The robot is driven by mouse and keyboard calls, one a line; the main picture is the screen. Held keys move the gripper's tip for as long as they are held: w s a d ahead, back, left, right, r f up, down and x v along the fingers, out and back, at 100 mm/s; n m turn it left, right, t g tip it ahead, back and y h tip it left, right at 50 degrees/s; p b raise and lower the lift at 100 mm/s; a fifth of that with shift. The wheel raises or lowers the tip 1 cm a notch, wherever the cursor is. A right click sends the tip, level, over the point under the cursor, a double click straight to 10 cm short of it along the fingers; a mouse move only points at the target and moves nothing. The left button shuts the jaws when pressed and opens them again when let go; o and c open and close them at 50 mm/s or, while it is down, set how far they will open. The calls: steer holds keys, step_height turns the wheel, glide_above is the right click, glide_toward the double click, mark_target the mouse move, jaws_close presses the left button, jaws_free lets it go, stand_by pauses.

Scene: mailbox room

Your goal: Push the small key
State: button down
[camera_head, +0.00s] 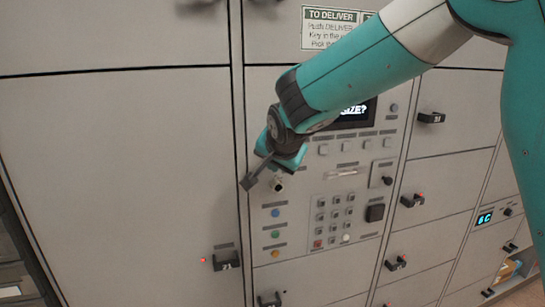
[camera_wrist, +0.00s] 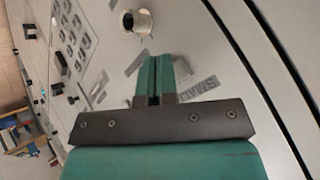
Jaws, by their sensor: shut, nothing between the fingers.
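The control panel (camera_head: 325,235) on the locker wall has a dark screen (camera_head: 357,113) whose visible text ends in "IZE?". Below the screen is a row of small square grey keys (camera_head: 345,146). My gripper (camera_head: 290,161) is in front of the panel's upper left, left of the visible keys. In the wrist view its teal fingers (camera_wrist: 154,78) are together and empty. I cannot tell whether they touch the panel.
A round metal lock (camera_head: 278,186) sticks out below my gripper; it also shows in the wrist view (camera_wrist: 138,22). Locker doors with black handles (camera_head: 227,260) surround the panel.

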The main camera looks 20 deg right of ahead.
stand_by(0.8)
steer(key=shift+w, duration=0.4)
steer(key=shift+w, duration=0.4)
stand_by(0.4)
steer(key=shift+s, duration=0.15)
steer(key=shift+s+b, duration=0.5)
steer(key=shift+s, duration=0.15)
steer(key=shift+s+b, duration=1.1)
steer(key=shift+s, duration=1.4)
